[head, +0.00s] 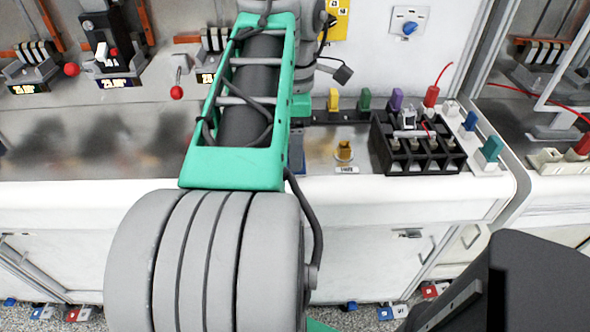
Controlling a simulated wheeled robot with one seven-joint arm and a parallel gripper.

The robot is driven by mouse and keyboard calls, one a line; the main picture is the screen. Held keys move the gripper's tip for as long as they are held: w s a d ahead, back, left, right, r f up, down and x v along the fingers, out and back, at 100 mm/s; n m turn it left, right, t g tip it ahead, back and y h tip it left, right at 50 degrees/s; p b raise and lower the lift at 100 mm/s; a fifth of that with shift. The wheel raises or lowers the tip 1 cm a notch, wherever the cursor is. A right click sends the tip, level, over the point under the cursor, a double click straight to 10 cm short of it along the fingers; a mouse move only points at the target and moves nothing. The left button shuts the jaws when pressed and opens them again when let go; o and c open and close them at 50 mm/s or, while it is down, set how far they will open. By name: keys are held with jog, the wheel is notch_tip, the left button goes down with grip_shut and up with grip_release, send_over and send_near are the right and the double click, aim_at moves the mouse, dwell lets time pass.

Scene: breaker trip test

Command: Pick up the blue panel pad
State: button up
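I cannot tell for sure which thing is the blue panel pad. A small blue block (470,121) stands upright at the right of the counter, near the black terminal block. A blue knob (409,28) sits on a white plate on the back wall. Blue-and-white pieces (385,313) lie low on the floor in front of the cabinet. My green and grey arm crosses the left middle of the view and hides part of the counter. My gripper does not show, so I cannot see whether it holds anything.
A black terminal block (420,146) stands on the counter at the right, with a teal block (491,149) beside it. Yellow (333,100), green (364,99) and purple (396,99) blocks line up behind. A brass post (344,151) stands nearer my arm. The counter's left front looks clear.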

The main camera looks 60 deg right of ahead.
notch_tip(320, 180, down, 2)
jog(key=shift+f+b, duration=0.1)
jog(key=shift+b, duration=0.3)
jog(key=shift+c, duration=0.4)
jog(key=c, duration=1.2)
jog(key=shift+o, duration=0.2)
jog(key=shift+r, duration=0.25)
